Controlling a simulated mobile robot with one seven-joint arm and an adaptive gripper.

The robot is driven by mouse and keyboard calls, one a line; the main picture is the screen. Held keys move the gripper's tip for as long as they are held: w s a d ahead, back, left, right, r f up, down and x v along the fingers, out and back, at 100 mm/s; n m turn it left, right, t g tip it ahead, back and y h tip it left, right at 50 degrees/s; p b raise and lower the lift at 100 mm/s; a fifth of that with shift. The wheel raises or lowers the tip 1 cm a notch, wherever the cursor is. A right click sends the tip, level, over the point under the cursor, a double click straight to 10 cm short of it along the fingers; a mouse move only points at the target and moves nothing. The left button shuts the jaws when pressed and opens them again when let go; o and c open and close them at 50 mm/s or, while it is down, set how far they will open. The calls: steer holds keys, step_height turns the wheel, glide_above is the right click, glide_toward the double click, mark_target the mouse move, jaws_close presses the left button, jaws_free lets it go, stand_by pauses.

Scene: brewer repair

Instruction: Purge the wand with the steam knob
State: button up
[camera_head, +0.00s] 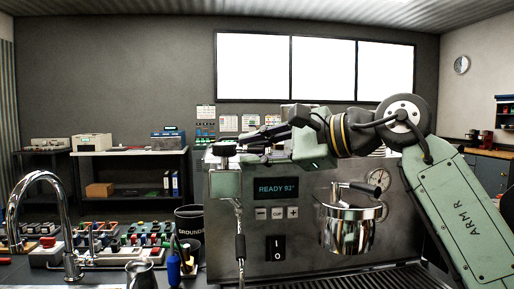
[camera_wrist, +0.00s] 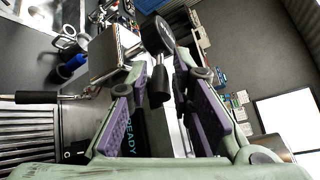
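A dark knob (camera_head: 224,149) sits at the machine's upper left. In the wrist view a black round knob head (camera_wrist: 158,36) is joined by a metal stem to a black cylinder (camera_wrist: 159,87). My gripper (camera_head: 250,142) reaches left over the machine's top. Its purple-padded fingers (camera_wrist: 160,110) are open, with the cylinder near the gap between them. Contact cannot be told.
A portafilter (camera_head: 347,230) projects from the machine's front, right of the power switch (camera_head: 276,247). A dark container (camera_head: 190,218), a steel pitcher (camera_head: 140,274) and a tap (camera_head: 68,225) stand left of the wand. The drip tray (camera_head: 370,278) is below.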

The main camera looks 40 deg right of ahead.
jaws_close()
stand_by(0.7)
